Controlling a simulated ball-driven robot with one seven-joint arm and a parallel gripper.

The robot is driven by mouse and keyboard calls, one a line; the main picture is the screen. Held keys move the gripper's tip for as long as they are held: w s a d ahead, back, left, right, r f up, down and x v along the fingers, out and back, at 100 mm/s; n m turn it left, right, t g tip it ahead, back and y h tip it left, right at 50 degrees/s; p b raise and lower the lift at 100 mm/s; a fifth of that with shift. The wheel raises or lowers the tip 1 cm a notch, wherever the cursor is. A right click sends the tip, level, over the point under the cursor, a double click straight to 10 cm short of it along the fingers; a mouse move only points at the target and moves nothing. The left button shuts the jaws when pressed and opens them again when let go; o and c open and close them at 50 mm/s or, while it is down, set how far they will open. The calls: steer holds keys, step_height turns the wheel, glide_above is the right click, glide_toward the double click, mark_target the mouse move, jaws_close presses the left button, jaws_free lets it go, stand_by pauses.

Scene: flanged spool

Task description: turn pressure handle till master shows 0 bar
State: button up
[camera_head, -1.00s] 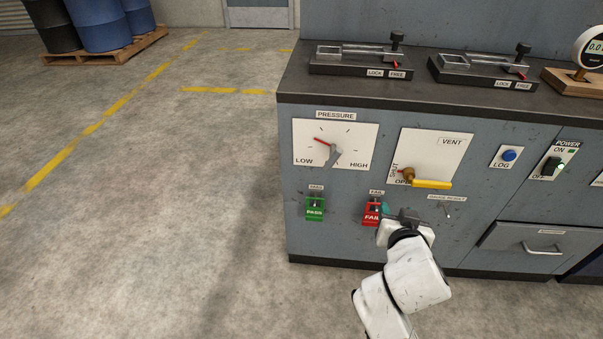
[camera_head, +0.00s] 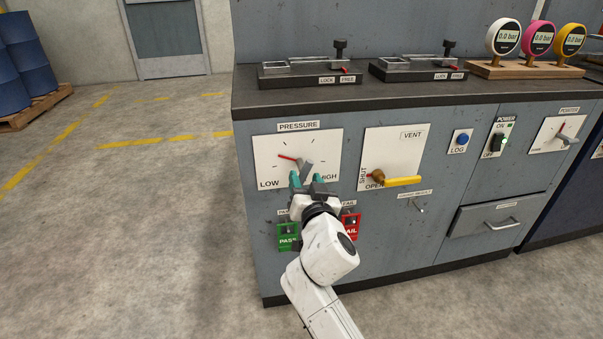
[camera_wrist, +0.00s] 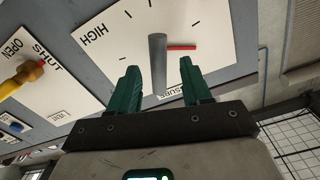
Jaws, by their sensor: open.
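The pressure handle (camera_head: 305,166) is a grey bar with a red pointer on a white dial plate (camera_head: 268,158) marked LOW and HIGH. The red pointer points to the upper left. My gripper (camera_head: 307,181) is open just below the handle, green fingers apart. In the wrist view the handle (camera_wrist: 157,62) stands between the two spread fingertips of my gripper (camera_wrist: 159,82), with space on both sides. Three gauges stand on a wooden stand: white (camera_head: 507,37), pink (camera_head: 539,38) and yellow (camera_head: 571,40). Their displays appear to read 0.0 bar. No master label is legible.
The yellow vent lever (camera_head: 401,181) sticks out right of the dial, near SHUT and OPEN labels. Green PASS (camera_head: 288,237) and red FAIL (camera_head: 350,225) tags hang below, close to my arm. Two clamp fixtures (camera_head: 308,74) (camera_head: 419,69) sit on the bench top.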

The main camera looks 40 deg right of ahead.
mark_target(305, 177)
steer(key=shift+x, duration=2.1)
steer(key=shift+d, duration=0.1)
jaws_close()
